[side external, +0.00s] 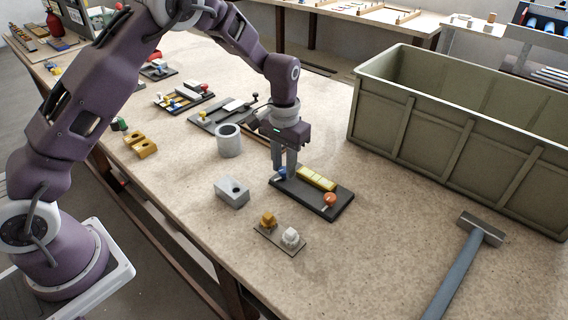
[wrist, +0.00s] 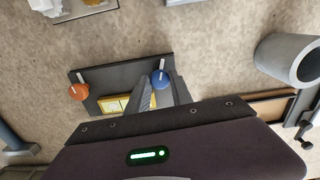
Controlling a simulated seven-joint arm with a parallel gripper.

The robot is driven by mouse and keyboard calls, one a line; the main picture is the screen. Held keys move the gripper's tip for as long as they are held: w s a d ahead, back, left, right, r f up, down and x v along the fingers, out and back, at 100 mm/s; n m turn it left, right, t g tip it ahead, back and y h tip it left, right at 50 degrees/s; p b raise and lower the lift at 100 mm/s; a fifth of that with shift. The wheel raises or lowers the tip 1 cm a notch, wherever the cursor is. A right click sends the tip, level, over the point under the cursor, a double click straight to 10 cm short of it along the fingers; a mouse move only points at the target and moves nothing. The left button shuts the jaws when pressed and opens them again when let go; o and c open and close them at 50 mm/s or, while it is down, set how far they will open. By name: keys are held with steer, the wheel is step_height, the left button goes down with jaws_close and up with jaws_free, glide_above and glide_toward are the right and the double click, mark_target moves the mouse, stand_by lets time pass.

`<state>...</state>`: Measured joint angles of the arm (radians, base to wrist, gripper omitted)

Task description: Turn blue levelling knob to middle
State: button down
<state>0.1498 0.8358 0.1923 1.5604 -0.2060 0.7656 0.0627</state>
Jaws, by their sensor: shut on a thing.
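The blue levelling knob (side external: 281,174) sits at the left end of a dark base plate (side external: 336,205) on the bench. In the wrist view the blue knob (wrist: 160,80) shows a white pointer line running toward the plate's edge. My gripper (side external: 284,172) points down and is shut on the blue knob, with its fingers hiding part of it. The fingers also show in the wrist view (wrist: 158,92). An orange knob (side external: 329,199) is at the other end of the plate, with a yellow block strip (side external: 316,179) along the plate between them.
A grey cylinder (side external: 229,141), a grey block (side external: 232,192) and a small plate with two knobs (side external: 279,238) are close by. Other knob plates lie farther back.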

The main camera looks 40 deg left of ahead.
mark_target(284, 169)
steer(key=shift+n, duration=1.9)
steer(key=c, duration=1.1)
jaws_free()
steer(key=shift+c, duration=0.2)
step_height(284, 169, up, 7)
steer(key=shift+r, duration=0.1)
